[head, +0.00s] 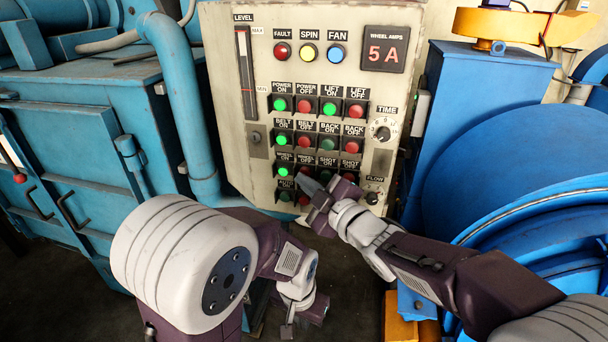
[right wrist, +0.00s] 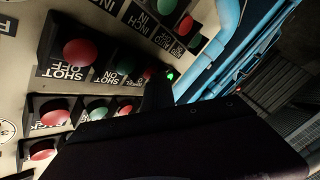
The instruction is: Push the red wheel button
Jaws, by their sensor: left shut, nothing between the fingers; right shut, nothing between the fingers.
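The red wheel button, labelled WHEEL OFF (head: 306,171), is in the third button row of the panel in the head view, partly hidden by my right gripper. My right gripper (head: 304,179) is shut and empty, its tip right at this button. I cannot tell whether they touch. In the right wrist view the shut gripper (right wrist: 158,88) points at the panel, and a small red button (right wrist: 148,73) shows beside its tip. The green WHEEL ON button (head: 283,172) is lit to its left. My left gripper (head: 288,328) is shut and empty, low and away from the panel.
The cream control panel (head: 228,100) carries several other buttons, including the red SHOT OFF button (right wrist: 77,52). A blue pipe (head: 180,90) runs along its left side. A blue drum-shaped housing (head: 520,150) stands at the right. Dark floor is below.

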